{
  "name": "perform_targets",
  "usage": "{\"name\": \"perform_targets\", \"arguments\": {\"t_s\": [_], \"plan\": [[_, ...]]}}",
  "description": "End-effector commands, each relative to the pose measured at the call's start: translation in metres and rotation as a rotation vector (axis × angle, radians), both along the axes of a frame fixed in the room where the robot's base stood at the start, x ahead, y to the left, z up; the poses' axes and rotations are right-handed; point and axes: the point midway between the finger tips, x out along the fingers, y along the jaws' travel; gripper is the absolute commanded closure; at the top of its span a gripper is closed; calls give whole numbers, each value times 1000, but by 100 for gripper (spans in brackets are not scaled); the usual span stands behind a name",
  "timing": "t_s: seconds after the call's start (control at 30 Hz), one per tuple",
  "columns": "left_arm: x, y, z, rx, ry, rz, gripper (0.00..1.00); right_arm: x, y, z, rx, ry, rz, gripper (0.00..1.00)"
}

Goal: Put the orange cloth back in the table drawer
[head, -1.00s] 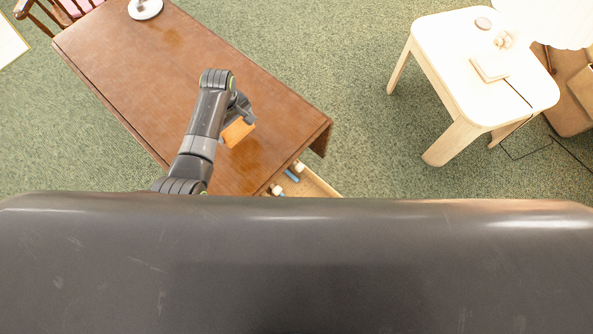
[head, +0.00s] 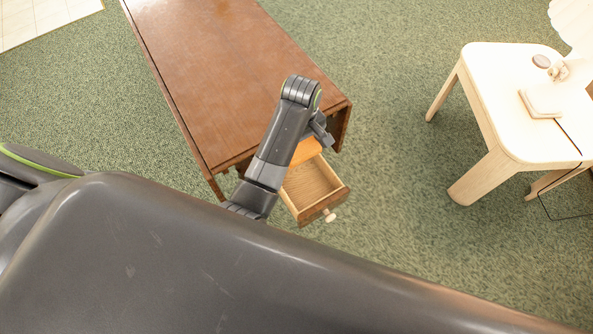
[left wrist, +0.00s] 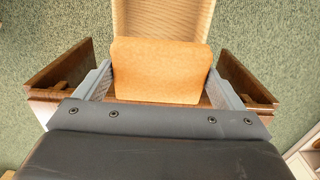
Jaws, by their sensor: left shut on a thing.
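The orange cloth (head: 307,151) shows as a flat, stiff-looking piece just below my left gripper (head: 319,133) in the head view. In the left wrist view the cloth (left wrist: 160,72) spans the gap between the two grey fingers, and my left gripper is shut on it. The table drawer (head: 325,205) is pulled out from the end of the brown table (head: 225,70). The visible part of its pale wooden inside is bare. The cloth is over the drawer's inner end, by the table edge; its height above the drawer is hard to tell. My right gripper is not in view.
The drawer's white knob (head: 330,216) points to the lower right. A cream side table (head: 505,90) with a few small things stands at the right, across green carpet (head: 400,180). The brown tabletop is bare where it shows.

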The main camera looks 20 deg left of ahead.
Motion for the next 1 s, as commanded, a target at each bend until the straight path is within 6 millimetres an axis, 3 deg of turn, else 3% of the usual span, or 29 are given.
{"name": "perform_targets", "arguments": {"t_s": [0.2, 0.4, 1.0], "plan": [[-2, 1, -60, 2, 7, -1, 31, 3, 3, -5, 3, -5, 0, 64], [-1, 1, -106, 1, 4, 0, 31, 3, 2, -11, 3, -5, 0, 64], [0, 1, -164, 0, 0, 0, 31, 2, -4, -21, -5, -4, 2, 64]]}}
